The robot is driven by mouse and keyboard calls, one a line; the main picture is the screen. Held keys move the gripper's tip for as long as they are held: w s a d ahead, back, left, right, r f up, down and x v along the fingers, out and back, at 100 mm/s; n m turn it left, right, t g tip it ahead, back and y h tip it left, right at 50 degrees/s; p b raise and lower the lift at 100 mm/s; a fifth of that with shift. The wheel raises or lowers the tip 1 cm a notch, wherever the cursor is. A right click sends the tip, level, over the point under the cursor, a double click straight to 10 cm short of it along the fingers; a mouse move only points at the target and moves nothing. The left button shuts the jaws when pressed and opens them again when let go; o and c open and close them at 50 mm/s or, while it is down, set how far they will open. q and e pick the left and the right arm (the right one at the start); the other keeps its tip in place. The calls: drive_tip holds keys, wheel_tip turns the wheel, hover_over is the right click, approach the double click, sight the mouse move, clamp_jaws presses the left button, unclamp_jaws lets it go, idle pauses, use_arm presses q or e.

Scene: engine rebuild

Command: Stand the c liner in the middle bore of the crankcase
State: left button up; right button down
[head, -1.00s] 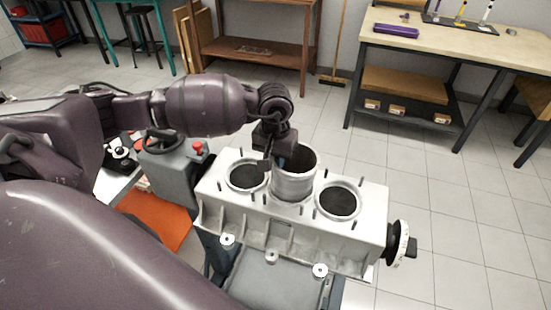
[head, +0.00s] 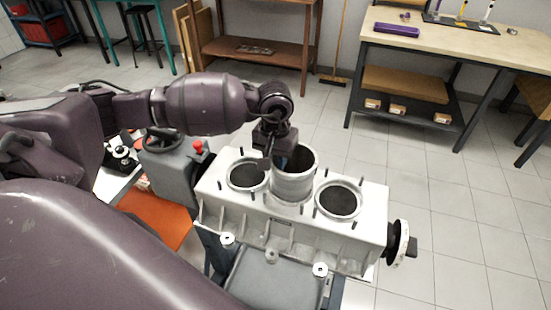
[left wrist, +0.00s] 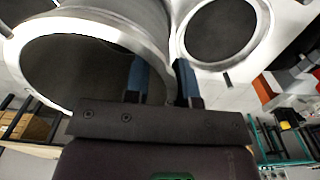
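The c liner (head: 295,186), a grey metal cylinder with an open top, stands upright at the middle bore of the crankcase (head: 240,219). Most of its height shows above the deck; its lower end and the middle bore are hidden. My left gripper (head: 278,160) is at the liner's left rim. In the left wrist view, its blue-tipped fingers (left wrist: 161,82) straddle the wall of the liner (left wrist: 75,30), one inside and one outside, closed on it. The crankcase's outer bores are open and dark, one on each side. My right gripper is not in view.
Short studs rise from the deck around the bores. A handwheel (head: 401,243) sticks out at the crankcase's right end. A grey machine with a red button (head: 198,146) stands close on the left, under my arm. A workbench (head: 455,42) stands at the back right. The floor between is clear.

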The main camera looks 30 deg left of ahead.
use_arm(q)
drive_tip(key=shift+r, duration=0.55)
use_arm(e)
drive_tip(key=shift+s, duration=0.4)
use_arm(q)
drive_tip(key=shift+r, duration=0.4)
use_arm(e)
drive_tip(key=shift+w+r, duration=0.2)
use_arm(q)
drive_tip(key=shift+r, duration=0.4)
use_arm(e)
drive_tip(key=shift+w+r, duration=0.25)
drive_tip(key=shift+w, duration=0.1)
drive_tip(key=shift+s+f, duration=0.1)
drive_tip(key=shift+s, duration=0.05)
use_arm(q)
drive_tip(key=o, duration=0.6)
drive_tip(key=shift+c, duration=0.2)
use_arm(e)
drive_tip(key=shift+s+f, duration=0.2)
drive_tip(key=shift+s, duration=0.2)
use_arm(q)
wheel_tip(320, 180, up, 11)
